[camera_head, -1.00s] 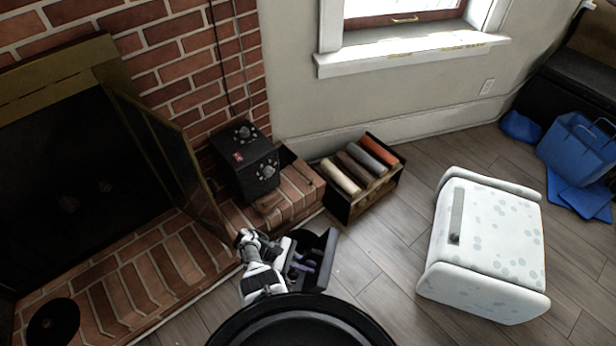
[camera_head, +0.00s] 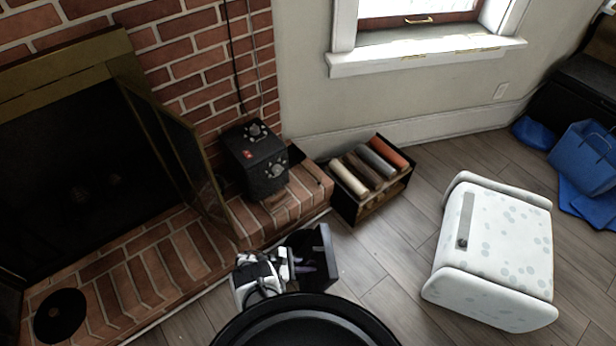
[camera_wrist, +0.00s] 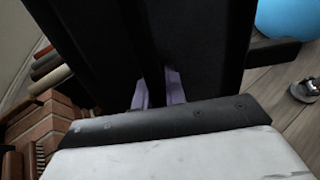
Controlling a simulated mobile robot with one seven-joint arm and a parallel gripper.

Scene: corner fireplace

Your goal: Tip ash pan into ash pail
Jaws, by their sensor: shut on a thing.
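A black open box-like pan, which I take for the ash pan (camera_head: 325,249), is held just above my round black body at the bottom of the head view. My gripper (camera_head: 302,268) is shut on it. In the wrist view, the purple fingertips of my gripper (camera_wrist: 158,90) press against the black pan (camera_wrist: 215,45), which fills the upper middle. The pan's contents cannot be made out. I cannot identify the ash pail for certain; a flat black disc (camera_head: 60,316) lies on the brick hearth at lower left.
The brick hearth (camera_head: 170,262) runs along the fireplace, whose door stands open. A black box with knobs (camera_head: 254,160) sits on it. A crate of coloured rolls (camera_head: 370,180) and a white spotted cabinet (camera_head: 495,250) stand right. Floor between them is clear.

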